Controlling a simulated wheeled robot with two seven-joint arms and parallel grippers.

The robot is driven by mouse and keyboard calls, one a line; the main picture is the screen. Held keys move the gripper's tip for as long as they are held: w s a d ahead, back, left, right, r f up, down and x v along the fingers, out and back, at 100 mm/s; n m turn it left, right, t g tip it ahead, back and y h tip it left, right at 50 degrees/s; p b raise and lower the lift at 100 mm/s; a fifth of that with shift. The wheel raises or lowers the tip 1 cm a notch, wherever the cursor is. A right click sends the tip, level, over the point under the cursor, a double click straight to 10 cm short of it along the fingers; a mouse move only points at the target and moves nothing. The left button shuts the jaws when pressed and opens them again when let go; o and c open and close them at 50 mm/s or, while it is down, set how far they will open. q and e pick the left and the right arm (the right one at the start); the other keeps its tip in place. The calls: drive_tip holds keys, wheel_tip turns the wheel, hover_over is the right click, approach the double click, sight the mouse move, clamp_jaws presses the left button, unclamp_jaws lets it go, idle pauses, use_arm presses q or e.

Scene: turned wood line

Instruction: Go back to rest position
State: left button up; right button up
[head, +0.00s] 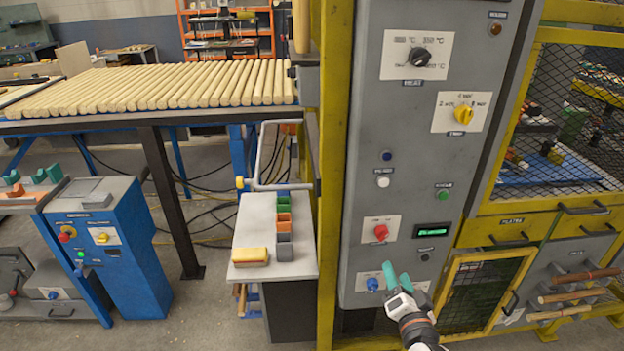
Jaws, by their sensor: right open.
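My right gripper (398,278) comes in from the bottom right, with two teal fingertips pointing up and a white and black wrist below. It is open, and I see nothing between the fingers. It shows in front of the lower part of the grey control panel (408,175), just right of a blue knob (372,284). I cannot tell whether it touches the panel. It hides part of the white label beside the knob. My left gripper is not in view.
The panel bears a red button (381,232), a yellow knob (463,114) and a green display (432,229). A yellow post (332,150) stands left of it. A small table (252,215) holds bins and a yellow block. Wooden rods (170,85) lie on a rack. Rods protrude at right (575,297).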

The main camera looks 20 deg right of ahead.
drive_tip(key=s+a+f+n+g+y, duration=0.1)
drive_tip(key=s+a+f+n+g, duration=0.2)
drive_tip(key=f, duration=0.8)
drive_tip(key=s+a+f+n+g+y, duration=0.25)
drive_tip(key=s+a+f, duration=0.2)
drive_tip(key=f, duration=0.65)
drive_tip(key=s+a+f+n+g+y, duration=0.1)
drive_tip(key=s+a+f+n+g, duration=0.2)
drive_tip(key=f, duration=0.9)
drive_tip(key=s+f+n+g, duration=0.1)
drive_tip(key=s+f, duration=0.4)
drive_tip(key=s, duration=0.5)
drive_tip(key=s+f+n+g, duration=0.2)
drive_tip(key=s+f+g, duration=0.2)
drive_tip(key=s, duration=0.6)
drive_tip(key=s+f+n+g, duration=0.2)
drive_tip(key=s+f, duration=0.4)
drive_tip(key=s, duration=0.4)
drive_tip(key=shift+a+f+g, duration=0.2)
drive_tip(key=shift+a+g, duration=0.1)
drive_tip(key=shift+g, duration=0.15)
drive_tip(key=shift+s, duration=0.1)
